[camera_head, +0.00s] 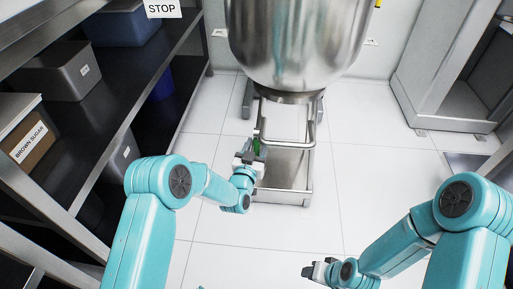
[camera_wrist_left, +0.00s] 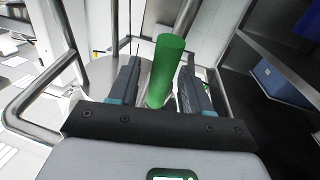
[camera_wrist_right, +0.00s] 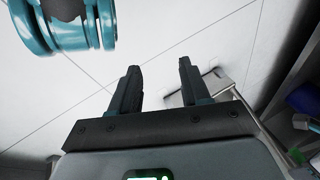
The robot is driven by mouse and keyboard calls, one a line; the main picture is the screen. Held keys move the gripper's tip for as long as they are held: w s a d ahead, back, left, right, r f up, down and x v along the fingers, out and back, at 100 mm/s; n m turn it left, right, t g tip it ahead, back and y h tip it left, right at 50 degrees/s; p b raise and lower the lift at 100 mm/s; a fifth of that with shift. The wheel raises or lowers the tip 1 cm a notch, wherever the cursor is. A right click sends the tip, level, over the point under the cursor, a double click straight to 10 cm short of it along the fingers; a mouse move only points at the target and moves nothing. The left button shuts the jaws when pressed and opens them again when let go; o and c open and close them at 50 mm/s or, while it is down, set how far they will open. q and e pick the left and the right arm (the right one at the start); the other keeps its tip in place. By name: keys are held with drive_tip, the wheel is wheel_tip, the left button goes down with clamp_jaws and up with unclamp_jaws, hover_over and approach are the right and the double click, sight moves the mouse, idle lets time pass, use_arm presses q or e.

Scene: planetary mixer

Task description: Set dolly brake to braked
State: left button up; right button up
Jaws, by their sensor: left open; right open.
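The dolly (camera_head: 283,198) is a low steel frame under a large steel bowl (camera_head: 292,45). A green cylindrical handle (camera_head: 257,147) stands at the dolly's left side, and I take it for the brake lever. In the left wrist view the green handle (camera_wrist_left: 165,70) is between the two fingers of my left gripper (camera_wrist_left: 157,82), which is open around it. In the head view my left gripper (camera_head: 249,158) partly covers the handle. My right gripper (camera_head: 309,270) is open and empty, low over the floor; it also shows in the right wrist view (camera_wrist_right: 157,82).
A dark shelf rack (camera_head: 100,105) with grey and blue bins and a brown sugar box (camera_head: 27,138) runs along the left. The dolly's push bar (camera_head: 287,143) is right of the handle. A steel cabinet (camera_head: 455,75) stands at right. White tiled floor is clear around the dolly.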

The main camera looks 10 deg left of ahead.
use_arm(q)
clamp_jaws()
drive_tip(key=shift+r+p, duration=0.15)
drive_tip(key=shift+p, duration=0.15)
drive_tip(key=g+p, duration=0.2)
drive_tip(key=s+g+p, duration=0.1)
drive_tip(key=p, duration=0.2)
drive_tip(key=s+g+p, duration=0.1)
drive_tip(key=g+p, duration=0.1)
drive_tip(key=shift+s+r+n+g+y, duration=0.2)
drive_tip(key=shift+r+n+g+y, duration=0.1)
drive_tip(key=shift+r+n, duration=0.1)
use_arm(e)
drive_tip(key=s+a+r+g, duration=0.1)
drive_tip(key=s+r+g, duration=0.1)
drive_tip(key=s+r, duration=0.3)
wheel_tip(320, 180, up, 3)
drive_tip(key=shift+f+y, duration=0.1)
drive_tip(key=shift+y, duration=0.2)
drive_tip(key=shift+a, duration=0.1)
use_arm(q)
unclamp_jaws()
drive_tip(key=shift+s+r, duration=0.1)
